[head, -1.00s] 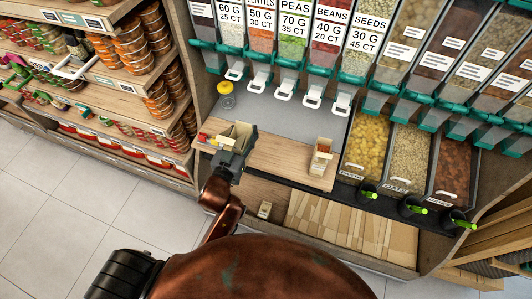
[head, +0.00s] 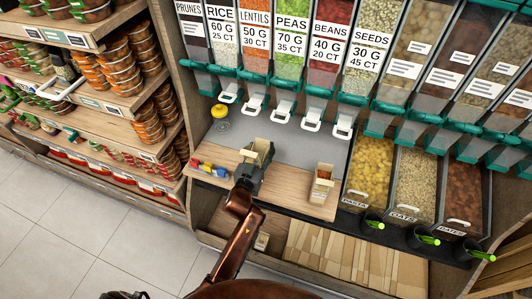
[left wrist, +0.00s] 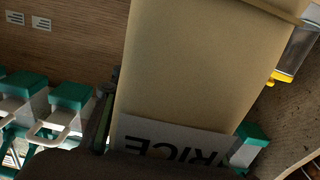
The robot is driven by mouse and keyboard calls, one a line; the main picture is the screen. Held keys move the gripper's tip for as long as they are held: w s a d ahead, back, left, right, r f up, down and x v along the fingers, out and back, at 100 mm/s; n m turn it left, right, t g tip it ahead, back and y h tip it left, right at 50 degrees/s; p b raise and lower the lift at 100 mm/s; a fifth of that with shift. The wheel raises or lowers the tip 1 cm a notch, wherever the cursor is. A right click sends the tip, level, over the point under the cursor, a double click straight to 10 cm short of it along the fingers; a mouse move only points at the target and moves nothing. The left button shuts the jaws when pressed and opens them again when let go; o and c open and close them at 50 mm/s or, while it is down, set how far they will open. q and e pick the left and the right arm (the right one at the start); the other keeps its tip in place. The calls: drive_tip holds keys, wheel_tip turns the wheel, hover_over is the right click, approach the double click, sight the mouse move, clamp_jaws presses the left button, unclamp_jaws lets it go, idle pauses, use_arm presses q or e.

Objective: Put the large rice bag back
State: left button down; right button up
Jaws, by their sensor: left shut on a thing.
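My left gripper (head: 249,166) is shut on a tan paper bag (head: 259,150), over the grey part of the counter near its wooden front. In the left wrist view the bag (left wrist: 205,65) fills the middle, with a label (left wrist: 170,142) reading RICE upside down. I cannot tell whether the bag touches the counter. A second tan bag (head: 322,187) with reddish contents stands to the right on the wooden board. My right gripper is not in view.
The rice dispenser (head: 220,45) and other dispensers with white handles hang behind the counter. A yellow-topped object (head: 219,111) and small coloured blocks (head: 209,168) lie at left. Pasta bin (head: 368,170) stands right. The grey counter (head: 290,150) between the bags is clear.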

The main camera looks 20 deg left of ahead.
sight(263, 156)
use_arm(q)
drive_tip(key=shift+w+d+f, duration=0.1)
drive_tip(key=shift+w+f, duration=0.05)
drive_tip(key=f, duration=0.1)
drive_tip(key=f+b, duration=0.2)
drive_tip(key=f, duration=0.1)
drive_tip(key=shift+w, duration=0.3)
drive_tip(key=shift+r, duration=0.2)
drive_tip(key=shift+d+f, duration=0.1)
drive_tip(key=shift+f, duration=0.1)
drive_tip(key=c, duration=1.1)
unclamp_jaws()
drive_tip(key=shift+c, duration=0.2)
